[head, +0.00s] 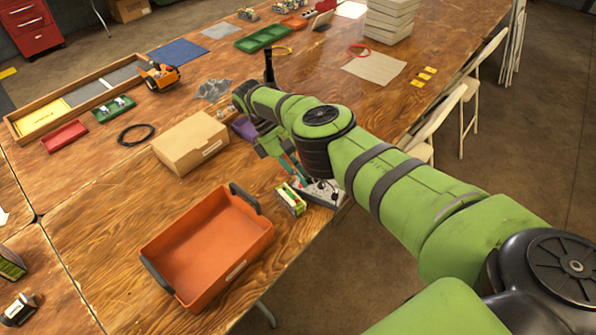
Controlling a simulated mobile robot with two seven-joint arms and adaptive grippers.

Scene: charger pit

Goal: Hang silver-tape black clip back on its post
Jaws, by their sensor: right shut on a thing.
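My right arm reaches in from the right and bends down over the table's right edge. My right gripper (292,168) is small and partly hidden by its own wrist. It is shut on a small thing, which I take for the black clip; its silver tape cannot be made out. The gripper is just above a grey charger (326,198) with dark and red parts at the table edge. The arm hides part of the charger, and I cannot tell its posts apart. My left gripper is not in view.
An orange bin (208,247) stands in front, with a green-and-yellow box (291,199) between it and the charger. A cardboard box (190,143) is to the left. A purple item (243,128) lies beside my wrist. A folding chair (437,127) stands beyond the edge.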

